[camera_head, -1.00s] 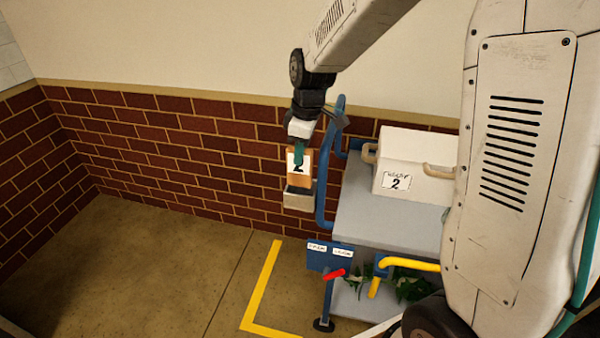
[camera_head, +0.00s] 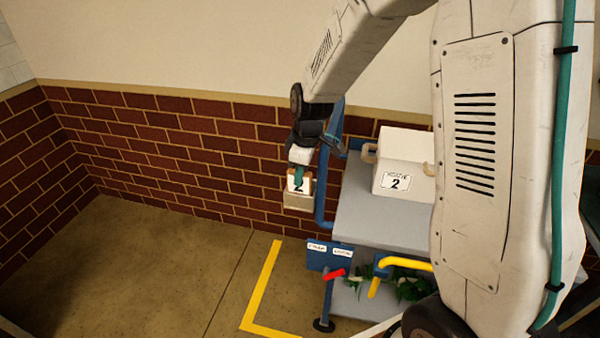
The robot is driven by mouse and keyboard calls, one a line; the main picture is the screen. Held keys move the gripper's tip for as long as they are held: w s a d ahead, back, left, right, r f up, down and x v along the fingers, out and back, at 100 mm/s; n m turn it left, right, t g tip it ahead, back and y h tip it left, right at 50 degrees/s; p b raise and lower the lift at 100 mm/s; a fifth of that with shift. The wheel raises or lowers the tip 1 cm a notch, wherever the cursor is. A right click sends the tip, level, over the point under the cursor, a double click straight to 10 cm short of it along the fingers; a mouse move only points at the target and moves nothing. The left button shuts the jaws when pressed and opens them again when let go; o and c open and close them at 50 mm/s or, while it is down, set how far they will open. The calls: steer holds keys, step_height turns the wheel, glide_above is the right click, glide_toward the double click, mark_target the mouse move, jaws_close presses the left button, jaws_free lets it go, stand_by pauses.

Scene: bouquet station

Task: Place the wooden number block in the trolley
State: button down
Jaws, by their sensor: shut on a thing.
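My gripper (camera_head: 300,168) points down at the left side of the trolley and is shut on the wooden number block (camera_head: 298,187), which shows a white face with a black 2. The trolley has a blue frame (camera_head: 321,190) and a grey top shelf (camera_head: 375,222).
A white box (camera_head: 402,165) with a label reading 2 stands on the top shelf. Green leaves (camera_head: 405,286) lie on the lower shelf. A blue panel (camera_head: 329,257) with a red handle (camera_head: 334,274) and a yellow bar (camera_head: 405,263) are at the front. A brick wall (camera_head: 200,150) stands behind.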

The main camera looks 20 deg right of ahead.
steer(key=shift+s+f, duration=0.15)
steer(key=shift+f, duration=0.15)
steer(key=c, duration=1.3)
jaws_free()
steer(key=shift+s+f, duration=0.1)
steer(key=shift+c, duration=0.2)
steer(key=shift+r, duration=0.4)
step_height(320, 180, up, 12)
steer(key=d, duration=0.1)
steer(key=s+r+m, duration=0.2)
steer(key=s+m, duration=0.1)
steer(key=s, duration=0.7)
steer(key=s+d+r+m, duration=0.1)
steer(key=s+m, duration=0.3)
steer(key=s, duration=0.5)
steer(key=s+d+r+m+h, duration=0.1)
steer(key=s+r+m, duration=0.2)
steer(key=s, duration=0.7)
steer(key=shift+s+r+m, duration=0.3)
steer(key=shift+r+m, duration=0.1)
